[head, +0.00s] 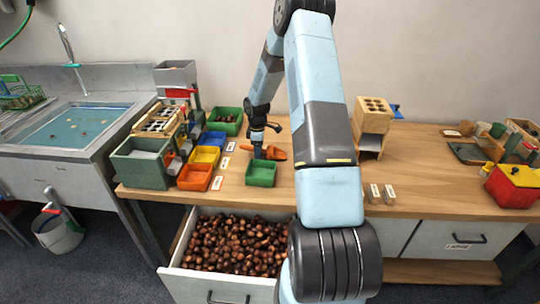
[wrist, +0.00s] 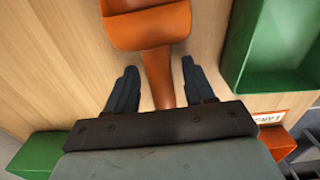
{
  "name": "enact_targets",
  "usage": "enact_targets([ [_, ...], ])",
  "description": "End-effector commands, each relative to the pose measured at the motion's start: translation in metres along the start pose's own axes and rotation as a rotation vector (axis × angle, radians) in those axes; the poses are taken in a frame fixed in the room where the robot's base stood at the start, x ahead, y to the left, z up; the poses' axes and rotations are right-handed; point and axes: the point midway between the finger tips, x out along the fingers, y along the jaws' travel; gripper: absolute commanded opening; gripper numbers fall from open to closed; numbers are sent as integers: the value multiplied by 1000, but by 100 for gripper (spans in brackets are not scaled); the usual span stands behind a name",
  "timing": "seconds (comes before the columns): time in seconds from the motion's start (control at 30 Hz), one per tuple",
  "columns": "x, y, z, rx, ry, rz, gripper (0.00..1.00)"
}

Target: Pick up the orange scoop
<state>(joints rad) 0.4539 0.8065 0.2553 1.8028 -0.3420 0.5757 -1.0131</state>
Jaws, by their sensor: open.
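The orange scoop (head: 276,153) lies on the wooden table, behind the green tray, in the head view. In the wrist view the scoop (wrist: 150,27) has its bowl at the top and its handle running down toward my gripper. My gripper (wrist: 159,72) is open, with one dark finger on each side of the handle and a gap on both sides. In the head view my gripper (head: 258,152) points down at the scoop's left end. The lower end of the handle is hidden behind the gripper body.
A small green tray (head: 261,173) stands just in front of the scoop. Orange (head: 195,177), yellow (head: 205,155) and blue (head: 212,138) bins stand to the left. An open drawer (head: 175,274) full of chestnuts is below. A wooden block with holes (head: 373,115) stands to the right.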

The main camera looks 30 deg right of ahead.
Motion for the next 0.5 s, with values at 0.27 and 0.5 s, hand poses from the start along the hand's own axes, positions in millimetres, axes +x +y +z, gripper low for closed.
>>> enact_targets([
  [0.27, 0, 0, 0, 0, 0, 0, 29],
  [0.5, 0, 0, 0, 0, 0, 0, 6],
])
